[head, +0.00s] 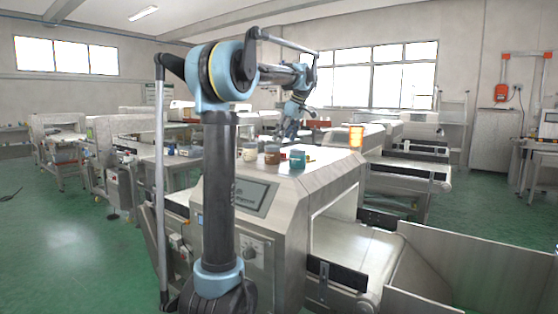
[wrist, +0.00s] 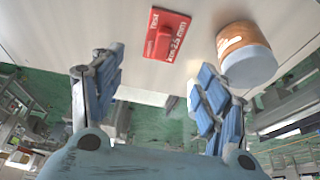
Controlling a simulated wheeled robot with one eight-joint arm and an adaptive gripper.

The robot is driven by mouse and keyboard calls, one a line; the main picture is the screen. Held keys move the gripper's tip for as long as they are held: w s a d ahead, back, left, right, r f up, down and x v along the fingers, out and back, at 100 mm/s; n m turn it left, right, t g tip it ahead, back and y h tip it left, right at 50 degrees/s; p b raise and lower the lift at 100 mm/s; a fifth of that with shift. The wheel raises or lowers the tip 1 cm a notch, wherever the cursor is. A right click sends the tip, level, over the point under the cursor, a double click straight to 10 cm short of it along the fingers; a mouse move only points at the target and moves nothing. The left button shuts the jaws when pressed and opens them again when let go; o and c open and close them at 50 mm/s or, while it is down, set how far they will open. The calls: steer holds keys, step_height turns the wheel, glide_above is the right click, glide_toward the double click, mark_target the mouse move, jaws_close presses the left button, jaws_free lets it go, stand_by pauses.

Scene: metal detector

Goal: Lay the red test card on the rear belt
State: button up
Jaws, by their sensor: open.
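The red test card (wrist: 167,36) lies flat on a pale surface in the wrist view, with white print and a raised red part. My gripper (wrist: 160,70) is open, its blue fingers spread below and to either side of the card, with nothing between them. In the head view my gripper (head: 292,126) hangs above the near machine's top (head: 325,162). I cannot make out the card there. A belt (head: 350,246) comes out of the near machine at right; another belt (head: 412,169) stands farther back. Which is the rear belt is unclear.
An orange jar with a grey-blue lid (wrist: 248,58) lies close to the right finger in the wrist view. Several small jars, one teal (head: 297,160), stand on the machine top.

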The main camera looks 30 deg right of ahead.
steer(key=shift+x, duration=3.45)
steer(key=shift+s, duration=0.2)
steer(key=c, duration=1.2)
